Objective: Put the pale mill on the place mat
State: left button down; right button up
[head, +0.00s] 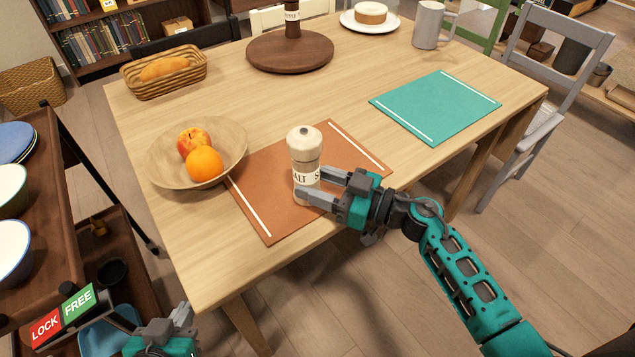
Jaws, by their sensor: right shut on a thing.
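The pale mill (304,147), with a cream top and a "SALT" label, is upright over the brown place mat (265,185). Its base appears to be at the mat's surface, but I cannot tell for sure whether it touches. My right gripper (311,183) is shut on the mill's lower body, reaching in from the right. A teal place mat (436,106) lies empty farther back to the right.
A wooden bowl (160,168) with fruit overlaps the brown mat's left corner. A bread basket (138,90), a round dark board (262,58) with a dark mill (292,18), a plate (350,25) with a cake and a grey mug (428,27) stand farther back. The table's middle is clear.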

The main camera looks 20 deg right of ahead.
jog(key=o, duration=0.7)
jog(key=shift+f, duration=0.1)
pick_arm(q)
jog(key=shift+a+f, duration=0.1)
jog(key=shift+a, duration=0.1)
pick_arm(e)
jog(key=o, duration=0.5)
jog(key=shift+c, duration=0.2)
pick_arm(q)
jog(key=shift+s+a+p, duration=0.2)
jog(key=shift+p, duration=0.25)
pick_arm(e)
jog(key=v, duration=1.2)
